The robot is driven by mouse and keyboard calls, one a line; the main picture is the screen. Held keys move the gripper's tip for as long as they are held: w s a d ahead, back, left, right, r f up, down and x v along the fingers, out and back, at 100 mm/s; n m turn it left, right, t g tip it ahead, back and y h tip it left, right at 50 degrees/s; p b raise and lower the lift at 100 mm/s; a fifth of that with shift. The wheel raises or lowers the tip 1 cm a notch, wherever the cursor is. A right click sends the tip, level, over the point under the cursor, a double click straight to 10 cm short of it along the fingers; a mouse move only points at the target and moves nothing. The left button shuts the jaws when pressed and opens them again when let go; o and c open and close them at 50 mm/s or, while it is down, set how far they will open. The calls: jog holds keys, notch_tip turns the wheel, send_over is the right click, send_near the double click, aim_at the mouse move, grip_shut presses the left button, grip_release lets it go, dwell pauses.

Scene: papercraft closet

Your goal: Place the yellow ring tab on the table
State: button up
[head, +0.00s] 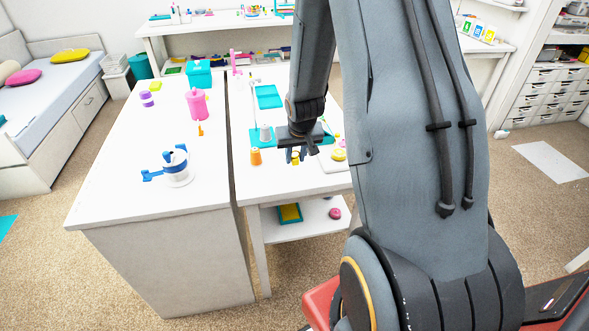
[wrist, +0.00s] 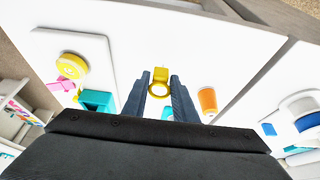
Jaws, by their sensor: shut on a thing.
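The yellow ring tab (wrist: 160,84) is between the fingertips of my gripper (wrist: 160,98) in the wrist view, with its ring toward me and its small block beyond. It also shows as a small yellow spot (head: 295,159) under my gripper (head: 296,153) in the head view. My gripper is shut on it. The white table (head: 285,179) is beneath; bare white surface (wrist: 200,50) surrounds the tab in the wrist view. I cannot tell whether the tab touches the table.
An orange cup (head: 255,157) stands just left of my gripper in the head view. A yellow roll (head: 339,154) on a white board lies to the right. A second white table (head: 120,180) with a blue-and-white dispenser (head: 178,172) stands left, across a narrow gap.

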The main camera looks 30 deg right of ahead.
aim_at(296, 163)
jog(key=shift+f, duration=1.85)
jog(key=shift+f+b, duration=0.2)
jog(key=shift+b, duration=0.1)
jog(key=o, duration=1)
